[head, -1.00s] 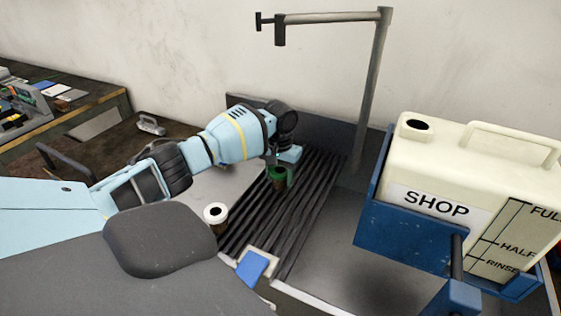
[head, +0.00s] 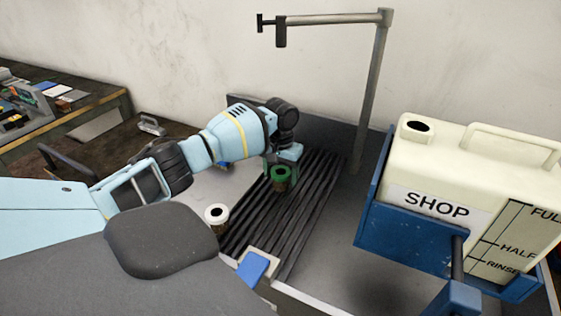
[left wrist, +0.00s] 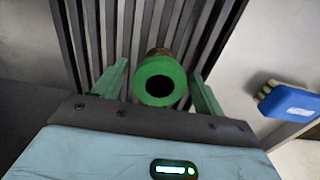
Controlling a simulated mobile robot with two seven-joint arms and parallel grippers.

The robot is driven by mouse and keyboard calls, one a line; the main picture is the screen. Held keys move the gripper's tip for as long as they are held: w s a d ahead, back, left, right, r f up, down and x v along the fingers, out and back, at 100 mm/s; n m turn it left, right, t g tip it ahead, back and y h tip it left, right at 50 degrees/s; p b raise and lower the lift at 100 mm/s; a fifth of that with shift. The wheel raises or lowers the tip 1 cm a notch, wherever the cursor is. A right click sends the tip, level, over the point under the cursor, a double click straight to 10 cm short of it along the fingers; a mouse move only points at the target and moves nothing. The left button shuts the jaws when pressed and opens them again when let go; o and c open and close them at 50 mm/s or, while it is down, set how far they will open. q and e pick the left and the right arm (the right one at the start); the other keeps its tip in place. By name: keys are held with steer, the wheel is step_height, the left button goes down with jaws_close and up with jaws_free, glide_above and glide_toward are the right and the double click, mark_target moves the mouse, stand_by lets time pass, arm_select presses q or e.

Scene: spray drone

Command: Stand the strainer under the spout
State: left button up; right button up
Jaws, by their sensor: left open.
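The strainer, a small cup with a green rim and brownish body (head: 280,180), stands upright on the dark slatted rack (head: 300,205). My left gripper (head: 281,163) is open above it, with its green fingers apart on either side. In the left wrist view the green ring (left wrist: 160,80) lies between the spread fingers, with visible gaps on both sides. The spout (head: 280,34) hangs from a grey pipe above the back of the rack. From these views I cannot tell whether the strainer is directly below it. My right gripper is out of view.
A white-rimmed cup (head: 216,214) stands left of the rack. A large SHOP jug (head: 420,180) sits in a blue holder (head: 400,236) on the right. A blue brush-like item (left wrist: 290,103) lies beside the rack. The grey counter right of the rack is clear.

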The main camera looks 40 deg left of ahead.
mark_target(281, 171)
arm_select(q)
step_height(281, 171, up, 11)
steer(key=shift+p, duration=0.45)
